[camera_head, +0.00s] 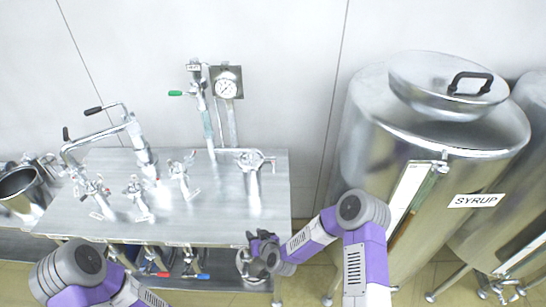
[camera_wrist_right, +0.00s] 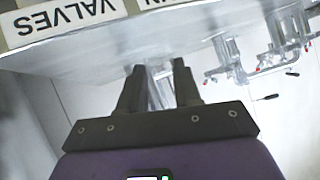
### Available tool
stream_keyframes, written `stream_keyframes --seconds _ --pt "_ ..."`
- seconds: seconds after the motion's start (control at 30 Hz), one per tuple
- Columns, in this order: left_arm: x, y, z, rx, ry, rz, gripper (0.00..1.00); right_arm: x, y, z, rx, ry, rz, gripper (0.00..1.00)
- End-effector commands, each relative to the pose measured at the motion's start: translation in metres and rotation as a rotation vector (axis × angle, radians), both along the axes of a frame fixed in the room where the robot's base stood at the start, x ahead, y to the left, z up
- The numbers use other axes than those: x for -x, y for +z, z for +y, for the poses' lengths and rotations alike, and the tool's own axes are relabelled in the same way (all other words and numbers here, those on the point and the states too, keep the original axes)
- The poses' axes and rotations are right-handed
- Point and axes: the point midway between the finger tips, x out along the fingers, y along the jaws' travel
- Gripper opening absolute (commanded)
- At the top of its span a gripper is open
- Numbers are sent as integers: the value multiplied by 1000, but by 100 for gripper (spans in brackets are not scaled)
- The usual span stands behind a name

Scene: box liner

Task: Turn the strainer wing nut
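I cannot make out the strainer wing nut for certain. An upright steel fitting with a crossbar-like top (camera_head: 252,162) stands at the right end of the steel table. Another round metal fitting (camera_head: 244,268) sits below the table's front edge, partly covered by my right gripper (camera_head: 256,240). My right gripper is at that front edge. In the right wrist view its two dark fingers (camera_wrist_right: 159,82) are apart. A shiny metal cylinder (camera_wrist_right: 158,98) shows in the gap behind them; I cannot tell whether they touch it. My left arm enters at lower left; its gripper is out of frame.
The steel table (camera_head: 225,205) carries several taps and valves. A large syrup tank (camera_head: 440,150) stands close on the right. A "VALVES" label (camera_wrist_right: 65,18) shows in the wrist view.

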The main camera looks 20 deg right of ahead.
Motion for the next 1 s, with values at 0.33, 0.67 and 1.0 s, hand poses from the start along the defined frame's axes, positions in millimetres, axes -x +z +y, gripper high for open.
stream_keyframes --seconds 0.33,0.67,1.0 --pt "1 -4 0 0 2 4 43 -112 112 -89 311 -389 -522 33" --pt "1 -1 0 0 2 4 43 -142 122 -107 342 -433 -549 33" --pt "1 0 0 0 1 4 43 -180 122 -117 341 -429 -549 33"
